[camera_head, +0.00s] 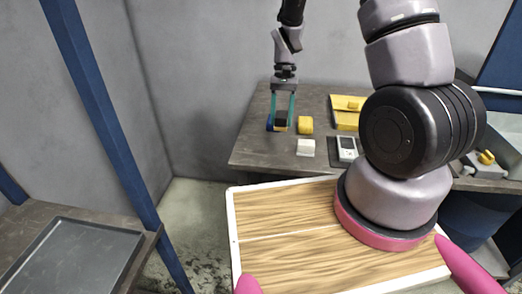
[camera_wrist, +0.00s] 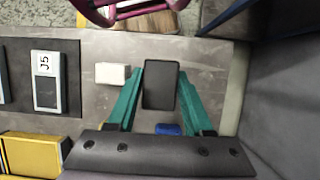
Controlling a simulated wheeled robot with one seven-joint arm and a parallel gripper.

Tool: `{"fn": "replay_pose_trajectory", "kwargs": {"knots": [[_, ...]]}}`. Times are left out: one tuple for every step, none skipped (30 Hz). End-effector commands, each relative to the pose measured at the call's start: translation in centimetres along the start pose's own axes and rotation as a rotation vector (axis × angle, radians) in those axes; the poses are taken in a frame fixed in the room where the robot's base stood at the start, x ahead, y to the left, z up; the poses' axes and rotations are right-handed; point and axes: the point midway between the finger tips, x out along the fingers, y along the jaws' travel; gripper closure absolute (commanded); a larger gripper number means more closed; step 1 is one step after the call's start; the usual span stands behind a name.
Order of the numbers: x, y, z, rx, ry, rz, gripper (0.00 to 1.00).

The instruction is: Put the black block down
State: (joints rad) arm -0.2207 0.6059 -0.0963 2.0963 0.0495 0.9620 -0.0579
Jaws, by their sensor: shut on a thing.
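The black block (camera_head: 281,117) is between the teal fingers of my gripper (camera_head: 283,120), over the left part of the grey bench in the head view. In the wrist view the black block (camera_wrist: 161,85) fills the space between the two fingertips (camera_wrist: 160,90), and my gripper is shut on it. I cannot tell whether the block's underside touches anything; a bit of yellow shows just below it in the head view. A blue object (camera_head: 269,124) is close beside the fingers, and it also shows in the wrist view (camera_wrist: 168,129).
A yellow block (camera_head: 305,125) and a white block (camera_head: 306,147) stand to the right on the bench (camera_head: 255,146). Further right are a grey device (camera_head: 346,149) and a yellow case (camera_head: 345,117). Bare bench lies left and in front of my gripper. A blue post (camera_head: 110,130) rises at left.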

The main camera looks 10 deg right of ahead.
Motion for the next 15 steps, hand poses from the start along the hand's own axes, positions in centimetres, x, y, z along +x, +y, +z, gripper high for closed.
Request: {"fn": "replay_pose_trajectory", "kwargs": {"knots": [[0.7, 0.1, -0.2, 0.0, -0.004, 0.003, 1.0], [1.2, 0.1, -0.4, -0.001, -0.005, 0.004, 1.0], [2.0, 0.1, -0.7, -0.001, -0.005, 0.004, 1.0], [2.6, 0.1, -0.9, -0.001, -0.006, 0.004, 1.0], [3.1, 0.1, -1.2, -0.001, -0.005, 0.004, 1.0], [3.7, 0.1, -1.4, -0.002, -0.005, 0.004, 1.0], [4.2, 0.1, -1.6, -0.001, -0.004, 0.003, 1.0], [4.5, 0.1, -1.8, -0.001, -0.004, 0.003, 1.0], [5.0, 0.1, -2.0, -0.002, -0.003, 0.002, 1.0], [5.2, 0.1, -2.1, -0.002, -0.002, 0.002, 1.0], [5.3, 0.0, -2.2, -0.002, -0.002, 0.002, 1.0], [5.5, 0.0, -2.3, -0.002, -0.002, 0.002, 1.0], [5.7, 0.0, -2.4, -0.002, -0.002, 0.001, 1.0], [6.0, 0.0, -2.4, -0.001, -0.002, 0.001, 1.0], [6.4, 0.0, -2.6, -0.001, -0.002, 0.002, 1.0]]}}
